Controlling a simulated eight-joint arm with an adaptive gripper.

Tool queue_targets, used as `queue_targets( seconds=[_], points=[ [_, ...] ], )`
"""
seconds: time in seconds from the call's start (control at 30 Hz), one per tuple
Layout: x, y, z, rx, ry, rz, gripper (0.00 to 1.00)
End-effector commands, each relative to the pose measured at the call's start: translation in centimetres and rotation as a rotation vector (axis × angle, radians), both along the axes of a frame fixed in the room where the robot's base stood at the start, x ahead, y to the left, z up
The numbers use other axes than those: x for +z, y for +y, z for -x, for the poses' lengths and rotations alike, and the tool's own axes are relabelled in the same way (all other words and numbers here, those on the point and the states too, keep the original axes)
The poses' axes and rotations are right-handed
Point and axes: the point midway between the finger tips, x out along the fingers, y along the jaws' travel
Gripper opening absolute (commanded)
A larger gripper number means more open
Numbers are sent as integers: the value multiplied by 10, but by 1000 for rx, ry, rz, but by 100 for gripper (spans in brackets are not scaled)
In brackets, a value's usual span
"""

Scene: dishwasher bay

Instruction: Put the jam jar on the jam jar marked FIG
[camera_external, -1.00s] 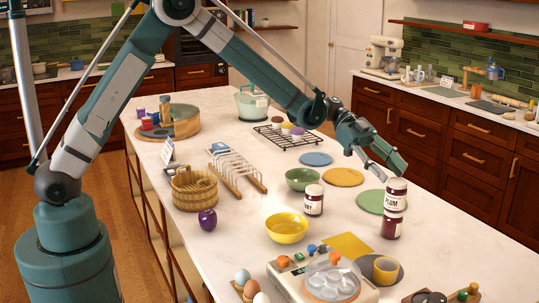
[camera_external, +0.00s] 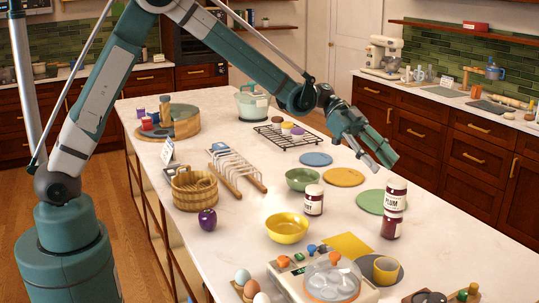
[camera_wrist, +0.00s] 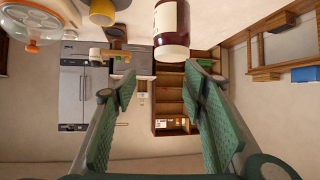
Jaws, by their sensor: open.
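A jam jar marked PLUM (camera_external: 396,196), with a white label and pale lid, stands upright on top of another dark red jar (camera_external: 391,228). The lower jar's label cannot be read here. A third jar (camera_external: 314,200) with a partly readable label stands alone to the left. My gripper (camera_external: 384,164) is open and empty, above and behind the stacked jars, apart from them. In the wrist view, the open fingers (camera_wrist: 160,88) have nothing between them, and a dark jar with a white label (camera_wrist: 172,28) shows beyond them at the top.
A green round mat (camera_external: 371,202) lies by the stack. A yellow bowl (camera_external: 287,229), green bowl (camera_external: 302,179) and orange mat (camera_external: 343,177) are to the left. A yellow mug (camera_external: 385,270) and an appliance with a clear dome (camera_external: 332,277) are in front.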

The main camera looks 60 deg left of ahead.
Motion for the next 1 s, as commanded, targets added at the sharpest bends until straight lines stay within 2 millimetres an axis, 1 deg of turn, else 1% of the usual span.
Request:
queue_targets(
  seconds=[0.03,0.1,0.4,0.7,1.0],
  points=[
    [7,3,8,17,14,-12,43],
    [15,8,16,44,37,-30,43],
    [44,31,58,164,127,-103,43],
    [67,56,105,293,204,-168,43],
    [84,83,155,427,268,-224,43]
  ],
)
